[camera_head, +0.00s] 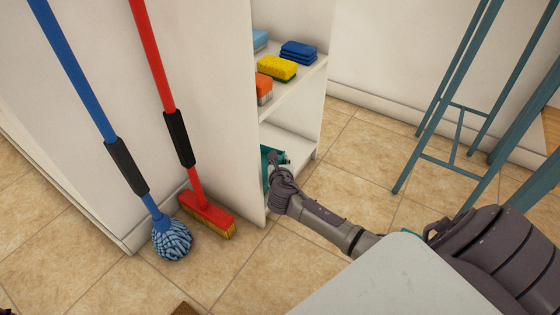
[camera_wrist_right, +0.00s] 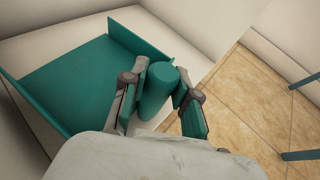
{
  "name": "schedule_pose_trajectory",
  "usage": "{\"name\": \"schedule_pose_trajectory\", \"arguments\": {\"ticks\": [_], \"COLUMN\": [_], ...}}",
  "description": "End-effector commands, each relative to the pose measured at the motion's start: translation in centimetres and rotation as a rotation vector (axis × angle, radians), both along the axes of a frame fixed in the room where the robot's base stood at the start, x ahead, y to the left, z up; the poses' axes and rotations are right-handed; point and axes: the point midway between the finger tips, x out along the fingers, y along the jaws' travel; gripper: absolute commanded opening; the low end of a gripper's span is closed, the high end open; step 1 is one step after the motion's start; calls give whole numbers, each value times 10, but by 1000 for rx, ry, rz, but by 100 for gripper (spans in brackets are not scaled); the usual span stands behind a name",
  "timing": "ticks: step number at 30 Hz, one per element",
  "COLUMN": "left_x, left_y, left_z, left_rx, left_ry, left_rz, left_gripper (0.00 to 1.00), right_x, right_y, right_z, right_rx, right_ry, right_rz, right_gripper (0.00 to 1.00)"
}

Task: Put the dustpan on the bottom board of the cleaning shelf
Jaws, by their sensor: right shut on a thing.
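The teal dustpan (camera_wrist_right: 75,80) is inside the white shelf, over or on its bottom board (camera_head: 290,144); I cannot tell whether it touches the board. Its teal handle (camera_wrist_right: 158,92) stands between the fingers of my right gripper (camera_wrist_right: 160,95), which is shut on it. In the head view my right gripper (camera_head: 280,178) reaches into the lower opening of the cleaning shelf (camera_head: 224,80), and only a small teal part of the dustpan (camera_head: 265,160) shows behind it. My left gripper is not in view.
Sponges, a yellow one (camera_head: 277,68) and blue ones (camera_head: 298,50) among them, lie on the board above. A blue mop (camera_head: 172,240) and a red broom (camera_head: 207,212) lean left of the shelf. A blue-green metal frame (camera_head: 460,130) stands at right. Tiled floor between is clear.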

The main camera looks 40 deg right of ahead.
Motion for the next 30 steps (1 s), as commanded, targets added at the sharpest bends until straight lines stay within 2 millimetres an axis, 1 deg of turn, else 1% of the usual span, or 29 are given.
{"name": "schedule_pose_trajectory", "arguments": {"ticks": [8,18,19,24,30], "left_x": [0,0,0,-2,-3], "left_y": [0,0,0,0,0], "left_z": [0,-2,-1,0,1], "left_rx": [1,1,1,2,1], "left_ry": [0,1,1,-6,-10], "left_rz": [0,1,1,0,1], "left_gripper": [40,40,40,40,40], "right_x": [0,0,0,0,0], "right_y": [0,0,0,0,0], "right_z": [0,-7,-7,-7,-7], "right_rx": [0,1,1,1,0], "right_ry": [-1,-2,-2,-2,0], "right_rz": [1,1,1,1,1], "right_gripper": [0,0,31,58,58]}}
